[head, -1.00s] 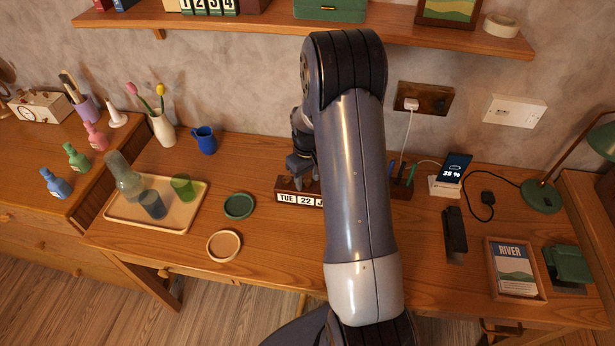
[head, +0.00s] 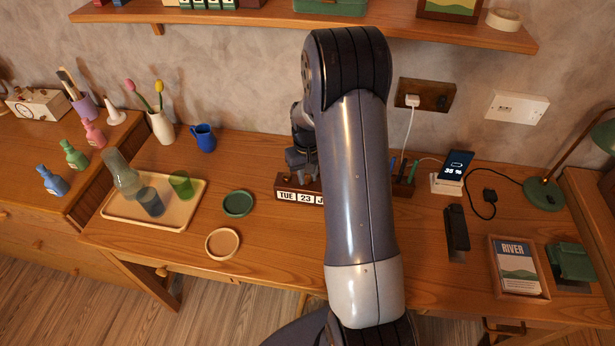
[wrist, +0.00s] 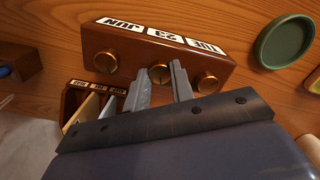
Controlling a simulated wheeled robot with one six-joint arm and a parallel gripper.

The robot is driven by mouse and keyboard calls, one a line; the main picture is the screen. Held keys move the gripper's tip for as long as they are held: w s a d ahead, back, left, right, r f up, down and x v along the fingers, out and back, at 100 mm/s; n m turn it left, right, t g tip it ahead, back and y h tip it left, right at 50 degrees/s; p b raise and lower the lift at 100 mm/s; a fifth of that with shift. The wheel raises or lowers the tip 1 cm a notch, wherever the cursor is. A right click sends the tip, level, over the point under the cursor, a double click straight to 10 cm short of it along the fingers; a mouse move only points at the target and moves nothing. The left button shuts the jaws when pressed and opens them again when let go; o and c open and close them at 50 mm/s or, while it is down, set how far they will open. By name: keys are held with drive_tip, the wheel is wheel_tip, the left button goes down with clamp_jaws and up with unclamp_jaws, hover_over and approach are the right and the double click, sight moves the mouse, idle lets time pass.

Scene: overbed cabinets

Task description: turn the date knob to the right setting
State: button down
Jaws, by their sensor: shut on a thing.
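The wooden calendar block (head: 283,186) stands on the desk and reads TUE 23 and the start of a month in the head view. In the wrist view the block (wrist: 130,47) appears upside down, showing TUE, 23 and JUN, with three brass knobs in a row. The date knob (wrist: 160,74) is the middle one, in line with the 23. My gripper (wrist: 160,77) is shut on this knob, one finger on each side. In the head view my arm hides the block's right end, and my gripper (head: 300,160) is at its back.
A wooden holder (wrist: 72,100) with upright labelled cards stands close to the block in the wrist view. A green round dish (head: 238,203) and a tan one (head: 222,244) lie left of the block. A tray (head: 175,220) with glasses is farther left.

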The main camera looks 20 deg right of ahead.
sight(307, 178)
drive_tip(key=shift+m, duration=0.8)
drive_tip(key=c, duration=1.2)
unclamp_jaws()
wheel_tip(307, 178, up, 11)
drive_tip(key=b, duration=0.1)
drive_tip(key=shift+f, duration=0.1)
wheel_tip(307, 178, down, 11)
drive_tip(key=shift+r+p, duration=0.1)
drive_tip(key=shift+p, duration=0.3)
drive_tip(key=shift+n, duration=0.4)
